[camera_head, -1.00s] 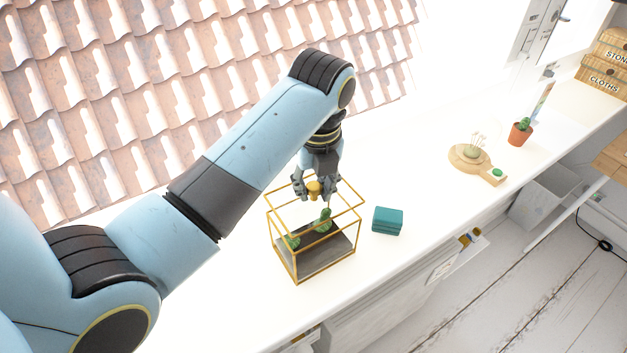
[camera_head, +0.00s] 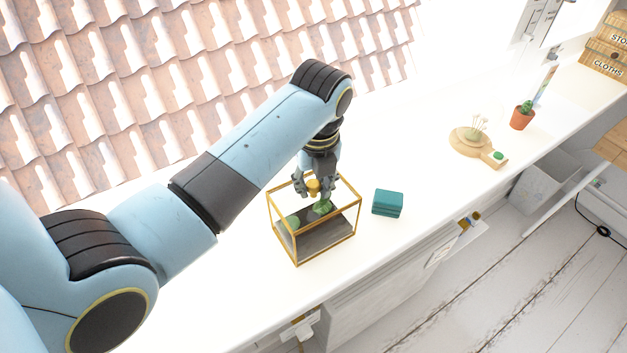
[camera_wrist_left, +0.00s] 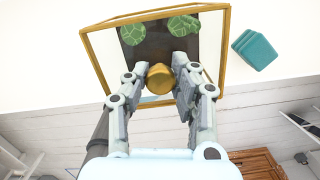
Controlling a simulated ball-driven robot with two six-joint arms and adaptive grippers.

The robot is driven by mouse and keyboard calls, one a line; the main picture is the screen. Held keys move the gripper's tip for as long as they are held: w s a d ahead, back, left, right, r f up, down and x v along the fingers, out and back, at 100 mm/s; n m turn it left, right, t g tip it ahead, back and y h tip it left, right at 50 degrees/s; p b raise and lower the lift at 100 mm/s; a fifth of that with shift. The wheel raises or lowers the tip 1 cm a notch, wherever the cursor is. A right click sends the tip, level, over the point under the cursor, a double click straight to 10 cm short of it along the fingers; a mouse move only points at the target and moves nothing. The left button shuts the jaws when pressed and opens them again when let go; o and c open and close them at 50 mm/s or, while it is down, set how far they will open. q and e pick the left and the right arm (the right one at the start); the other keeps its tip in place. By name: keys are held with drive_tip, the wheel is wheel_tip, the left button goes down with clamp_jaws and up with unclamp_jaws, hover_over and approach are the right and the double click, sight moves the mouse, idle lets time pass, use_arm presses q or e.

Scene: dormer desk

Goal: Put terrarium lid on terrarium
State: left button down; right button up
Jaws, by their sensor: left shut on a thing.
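The terrarium (camera_head: 328,236) is a gold-edged glass box on the white desk, with dark soil and green cacti inside. The terrarium lid (camera_head: 313,187) is a clear gold-framed pane with a gold knob. My left gripper (camera_head: 314,189) is above the terrarium, shut on the knob. The lid lies level at the terrarium's top, its frame nearly matching the rim; I cannot tell whether it fully touches. In the left wrist view the knob (camera_wrist_left: 160,79) sits between the fingers of the left gripper (camera_wrist_left: 160,76), with the cacti below the glass. My right gripper is out of view.
A teal block stack (camera_head: 388,203) stands just right of the terrarium. Farther right are a round wooden board (camera_head: 468,142) with pins, a small green-topped item (camera_head: 497,156) and a potted cactus (camera_head: 522,116). The desk's front edge runs close to the terrarium.

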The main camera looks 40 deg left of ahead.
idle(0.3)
use_arm(q)
drive_tip(key=c, duration=1)
unclamp_jaws()
drive_tip(key=shift+r, duration=0.1)
drive_tip(key=r, duration=0.4)
drive_tip(key=d+r, duration=0.1)
drive_tip(key=r, duration=0.6)
drive_tip(key=shift+s+d+r, duration=0.15)
drive_tip(key=shift+s+r, duration=0.25)
